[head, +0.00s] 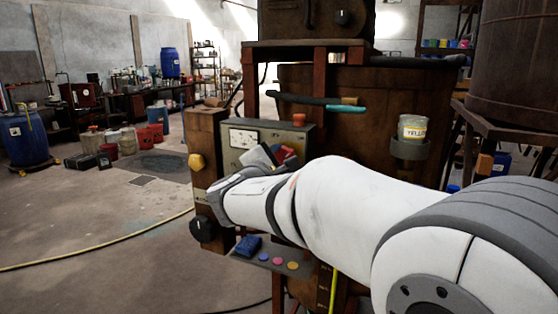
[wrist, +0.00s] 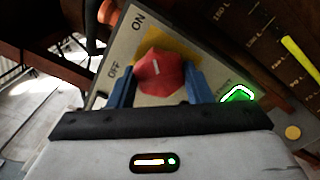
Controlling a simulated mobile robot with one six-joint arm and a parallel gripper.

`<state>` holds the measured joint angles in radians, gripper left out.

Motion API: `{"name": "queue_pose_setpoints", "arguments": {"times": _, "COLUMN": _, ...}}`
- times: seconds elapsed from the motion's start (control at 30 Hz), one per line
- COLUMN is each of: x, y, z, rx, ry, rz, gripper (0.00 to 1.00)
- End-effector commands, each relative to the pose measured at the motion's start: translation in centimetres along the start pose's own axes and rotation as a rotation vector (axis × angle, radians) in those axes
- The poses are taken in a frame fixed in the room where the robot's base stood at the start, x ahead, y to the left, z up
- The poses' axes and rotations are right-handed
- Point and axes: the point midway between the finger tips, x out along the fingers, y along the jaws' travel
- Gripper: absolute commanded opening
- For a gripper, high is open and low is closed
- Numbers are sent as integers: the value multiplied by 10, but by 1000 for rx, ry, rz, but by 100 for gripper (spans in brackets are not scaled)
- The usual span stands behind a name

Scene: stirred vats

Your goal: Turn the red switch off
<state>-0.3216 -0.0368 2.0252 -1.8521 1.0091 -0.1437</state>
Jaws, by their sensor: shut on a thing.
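The red switch (wrist: 160,76) is a faceted knob with a short white mark, in front of a yellow patch on a grey panel (wrist: 207,62). The panel reads ON above and to the left of the knob, and OFF at its left. The white mark stands near upright in the wrist view. My gripper (wrist: 161,82) has its blue fingers on both sides of the knob and is shut on it. In the head view my gripper (head: 268,157) is at the panel's front, and the red switch (head: 287,153) shows partly behind it.
A gauge (head: 243,138) and a yellow knob (head: 196,161) are near the panel. Below are a black knob (head: 202,229) and coloured buttons (head: 277,261). A cup marked YELLOW (head: 412,128) sits in a holder at right. A green light (wrist: 238,95) glows by the switch.

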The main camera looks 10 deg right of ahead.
Motion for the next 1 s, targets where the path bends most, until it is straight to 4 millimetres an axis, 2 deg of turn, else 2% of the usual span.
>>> {"name": "queue_pose_setpoints", "arguments": {"times": 0.37, "x": 1, "y": 3, "z": 3, "rx": -194, "ry": -1, "rz": 3, "gripper": 22}}
{"name": "queue_pose_setpoints", "arguments": {"times": 1.0, "x": 2, "y": 6, "z": 6, "rx": -798, "ry": -6, "rz": 4, "gripper": 22}}
